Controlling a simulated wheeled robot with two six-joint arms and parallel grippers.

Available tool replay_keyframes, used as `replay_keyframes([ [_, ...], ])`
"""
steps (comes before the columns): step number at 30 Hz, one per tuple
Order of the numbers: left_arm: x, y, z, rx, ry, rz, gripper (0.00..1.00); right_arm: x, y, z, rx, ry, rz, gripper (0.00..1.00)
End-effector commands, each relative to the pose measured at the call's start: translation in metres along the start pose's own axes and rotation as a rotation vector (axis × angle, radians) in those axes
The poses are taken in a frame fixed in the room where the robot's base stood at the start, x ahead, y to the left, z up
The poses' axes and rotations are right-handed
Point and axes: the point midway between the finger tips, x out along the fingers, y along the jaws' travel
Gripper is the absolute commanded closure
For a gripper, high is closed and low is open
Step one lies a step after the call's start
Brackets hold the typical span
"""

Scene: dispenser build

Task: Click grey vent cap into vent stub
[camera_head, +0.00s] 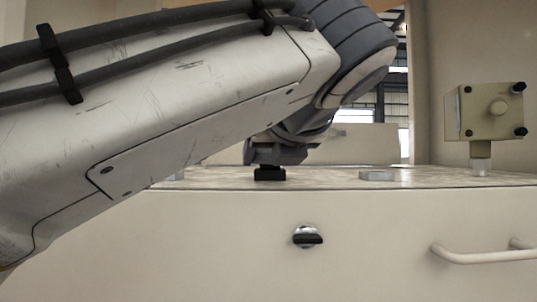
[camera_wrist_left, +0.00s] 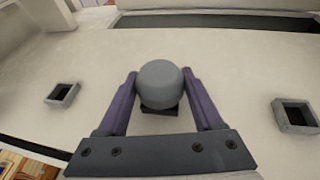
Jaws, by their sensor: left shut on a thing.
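The grey vent cap (camera_wrist_left: 160,82) is round and smooth and sits between the two purple fingers of my left gripper (camera_wrist_left: 160,75) in the left wrist view. The fingers are shut on its sides. A black part (camera_wrist_left: 161,109) shows just below the cap; it may be the vent stub, and I cannot tell whether the cap touches it. In the head view my left gripper (camera_head: 272,163) points down at the pale top, with a small black block (camera_head: 270,174) right under it. The cap cannot be made out there. My right gripper is in neither view.
Two square grey sockets, one on the left (camera_wrist_left: 62,94) and one on the right (camera_wrist_left: 296,115), flank the gripper. In the head view a beige box with dark knobs (camera_head: 490,112) stands on a post at right. A flat grey piece (camera_head: 377,176) lies between.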

Motion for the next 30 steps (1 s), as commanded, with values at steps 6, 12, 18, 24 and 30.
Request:
replay_keyframes([
  [6, 0.0000, 0.0001, 0.0000, 0.000, 0.000, 0.000, 0.99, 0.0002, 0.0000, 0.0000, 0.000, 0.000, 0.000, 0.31],
  [12, 0.0000, 0.0001, -0.0001, 0.000, 0.000, 0.000, 0.99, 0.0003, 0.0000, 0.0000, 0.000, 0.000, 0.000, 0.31],
  [18, 0.0006, 0.0001, -0.0018, 0.000, 0.000, 0.000, 0.99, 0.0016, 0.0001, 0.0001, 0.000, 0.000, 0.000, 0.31],
  [24, 0.0015, 0.0001, -0.0041, 0.000, 0.000, 0.000, 0.99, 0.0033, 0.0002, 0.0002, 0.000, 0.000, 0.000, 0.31],
  [30, 0.0025, -0.0001, -0.0072, 0.002, 0.002, 0.000, 0.99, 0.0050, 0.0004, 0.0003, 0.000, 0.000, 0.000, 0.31],
])
